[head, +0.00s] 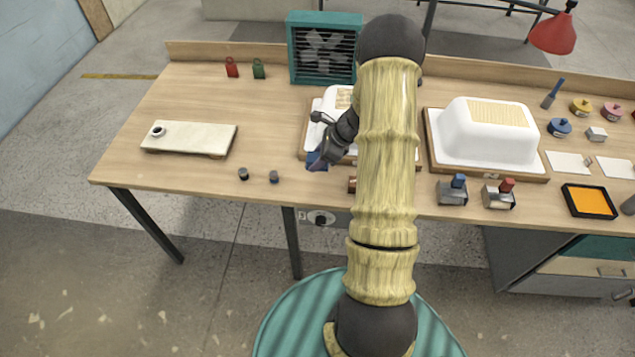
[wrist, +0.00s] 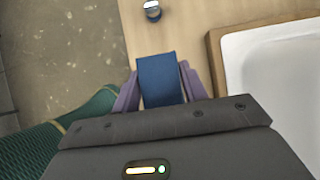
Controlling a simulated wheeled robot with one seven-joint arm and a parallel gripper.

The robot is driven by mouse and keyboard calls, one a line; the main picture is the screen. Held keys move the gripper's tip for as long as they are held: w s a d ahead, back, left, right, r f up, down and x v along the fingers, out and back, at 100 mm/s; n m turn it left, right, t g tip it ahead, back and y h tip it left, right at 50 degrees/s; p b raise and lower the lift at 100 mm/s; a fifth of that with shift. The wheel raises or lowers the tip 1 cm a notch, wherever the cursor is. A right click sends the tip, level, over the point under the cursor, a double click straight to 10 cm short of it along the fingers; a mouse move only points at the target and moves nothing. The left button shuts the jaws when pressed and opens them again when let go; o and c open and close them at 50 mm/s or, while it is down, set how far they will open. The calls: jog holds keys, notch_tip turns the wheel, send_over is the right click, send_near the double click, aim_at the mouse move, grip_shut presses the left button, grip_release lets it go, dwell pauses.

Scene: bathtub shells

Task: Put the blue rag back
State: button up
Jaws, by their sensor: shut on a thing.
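The blue rag (wrist: 160,75) shows as a small flat blue piece between the purple fingers of my gripper (wrist: 160,90) in the wrist view. My gripper (head: 318,158) is shut on it in the head view, above the table by the left front corner of the left tub's wooden tray (head: 306,130). There the rag shows only as a small dark blue patch, and I cannot make out its shape. My arm covers part of the left tub (head: 335,97).
Two small dark cylinders (head: 244,173) (head: 274,176) stand near the front edge. A cream board (head: 190,138) lies left. A white tub (head: 487,130) stands right, with blue-topped (head: 453,192) and red-topped (head: 498,195) blocks before it. A teal fan box (head: 323,48) stands behind. The table's left middle is clear.

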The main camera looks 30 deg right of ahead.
send_over(311, 184)
jog(key=s+d, duration=0.1)
jog(key=d, duration=0.1)
notch_tip(311, 184, down, 5)
jog(key=shift+s+a+f+p, duration=0.1)
jog(key=shift+p, duration=0.2)
jog(key=shift+f+p, duration=0.3)
jog(key=shift+f, duration=1.75)
jog(key=shift+f, duration=0.1)
jog(key=shift+f, duration=0.15)
jog(key=o, duration=1)
jog(key=shift+o, duration=0.2)
jog(key=shift+r, duration=0.25)
